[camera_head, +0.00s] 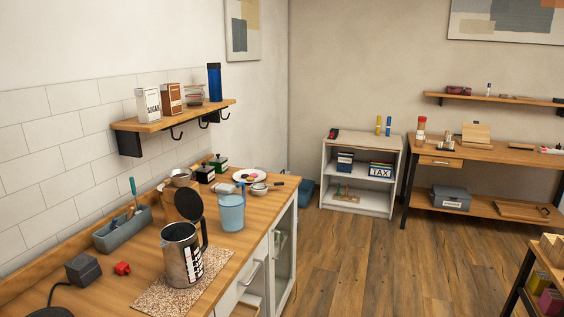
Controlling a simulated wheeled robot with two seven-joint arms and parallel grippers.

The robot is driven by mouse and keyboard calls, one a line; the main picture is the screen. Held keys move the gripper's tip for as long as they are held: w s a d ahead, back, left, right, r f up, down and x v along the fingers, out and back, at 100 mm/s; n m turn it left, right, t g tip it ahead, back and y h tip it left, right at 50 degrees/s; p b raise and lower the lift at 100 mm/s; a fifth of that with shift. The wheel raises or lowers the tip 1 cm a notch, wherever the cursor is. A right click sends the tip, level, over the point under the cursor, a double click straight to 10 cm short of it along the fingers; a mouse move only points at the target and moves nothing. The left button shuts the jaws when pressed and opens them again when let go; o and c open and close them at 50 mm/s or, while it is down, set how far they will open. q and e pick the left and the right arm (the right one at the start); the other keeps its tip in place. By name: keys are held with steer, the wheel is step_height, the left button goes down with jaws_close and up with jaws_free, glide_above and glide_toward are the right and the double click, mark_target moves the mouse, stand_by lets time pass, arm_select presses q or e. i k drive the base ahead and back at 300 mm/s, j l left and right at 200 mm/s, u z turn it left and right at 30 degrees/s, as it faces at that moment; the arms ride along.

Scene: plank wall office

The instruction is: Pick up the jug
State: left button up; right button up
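A translucent blue jug (231,214) stands upright on the wooden counter (262,215). In front of it, nearer to me, a metal pot (181,258) with a black handle and a raised dark lid stands on a speckled mat (152,296). I cannot tell for sure which of the two the task calls the jug; the blue vessel looks most like one. Neither of my grippers shows in the head view.
A grey caddy (122,231) with tools, a dark cube (83,270) and a small red object (122,268) lie left of the pot. A plate (249,175) and bowls sit behind the jug. A wall shelf (176,117) hangs above. Open floor (375,262) lies to the right.

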mark_target(231, 196)
steer(key=u, duration=0.4)
steer(key=i+l+u, duration=0.15)
steer(key=u, duration=0.2)
steer(key=i+l+u, duration=0.15)
steer(key=l+u, duration=0.25)
steer(key=i+l+u, duration=0.1)
steer(key=u, duration=0.25)
steer(key=i+l+u, duration=0.1)
steer(key=l, duration=0.4)
steer(key=i+l+u, duration=0.1)
steer(key=l, duration=0.4)
steer(key=i+l, duration=0.15)
steer(key=l, duration=0.4)
steer(key=i+l+u, duration=0.15)
steer(key=l, duration=0.35)
steer(key=k, duration=0.05)
